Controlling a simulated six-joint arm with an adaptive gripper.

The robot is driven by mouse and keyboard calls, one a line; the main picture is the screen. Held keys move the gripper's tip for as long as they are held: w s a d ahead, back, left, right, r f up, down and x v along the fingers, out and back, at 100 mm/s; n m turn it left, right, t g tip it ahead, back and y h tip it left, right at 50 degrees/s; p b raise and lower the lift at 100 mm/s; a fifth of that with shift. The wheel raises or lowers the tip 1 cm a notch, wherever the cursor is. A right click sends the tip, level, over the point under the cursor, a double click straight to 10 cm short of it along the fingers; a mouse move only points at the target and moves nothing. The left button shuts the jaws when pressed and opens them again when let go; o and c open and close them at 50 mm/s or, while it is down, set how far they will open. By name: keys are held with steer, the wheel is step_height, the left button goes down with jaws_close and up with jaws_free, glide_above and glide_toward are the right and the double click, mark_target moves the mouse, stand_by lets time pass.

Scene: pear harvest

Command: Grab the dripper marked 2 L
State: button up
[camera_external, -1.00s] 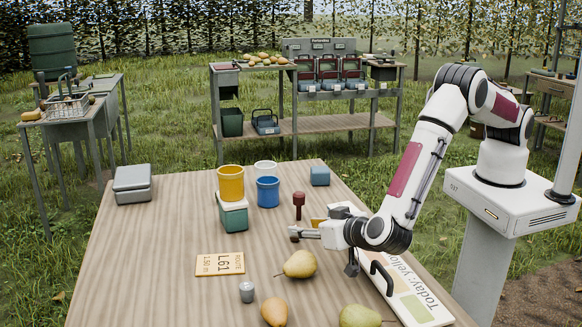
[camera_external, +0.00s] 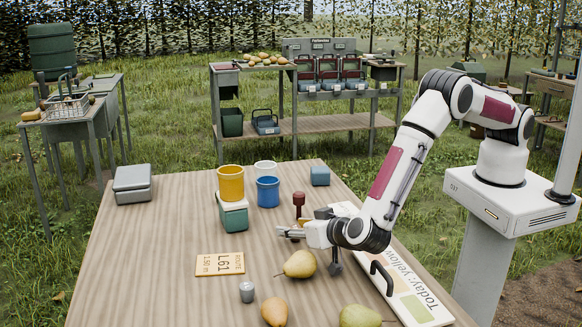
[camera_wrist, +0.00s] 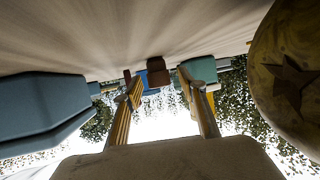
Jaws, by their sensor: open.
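No mark reading 2 L is legible in either view, so I cannot tell which thing is the dripper. My gripper (camera_external: 287,231) is low over the table, pointing left, open and empty. In the wrist view its two fingers (camera_wrist: 163,98) stand apart. A dark red upright piece (camera_external: 298,199) is just behind my gripper. A yellow cup (camera_external: 231,183) sits on a green box (camera_external: 234,217) at left. A blue cup (camera_external: 268,191) and a white cup (camera_external: 265,167) stand beside them. A brown-red block (camera_wrist: 157,72) shows beyond the fingers in the wrist view.
A pear (camera_external: 300,264) lies just in front of my gripper. A route card (camera_external: 220,264), a small grey weight (camera_external: 247,292) and more pears (camera_external: 274,312) lie nearer. A grey box (camera_external: 132,184) and a blue box (camera_external: 320,176) stand farther back. A board (camera_external: 410,296) lies at right.

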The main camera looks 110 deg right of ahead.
mark_target(295, 227)
stand_by(0.5)
steer(key=c, duration=0.9)
steer(key=shift+r, duration=0.1)
steer(key=shift+r, duration=4.9)
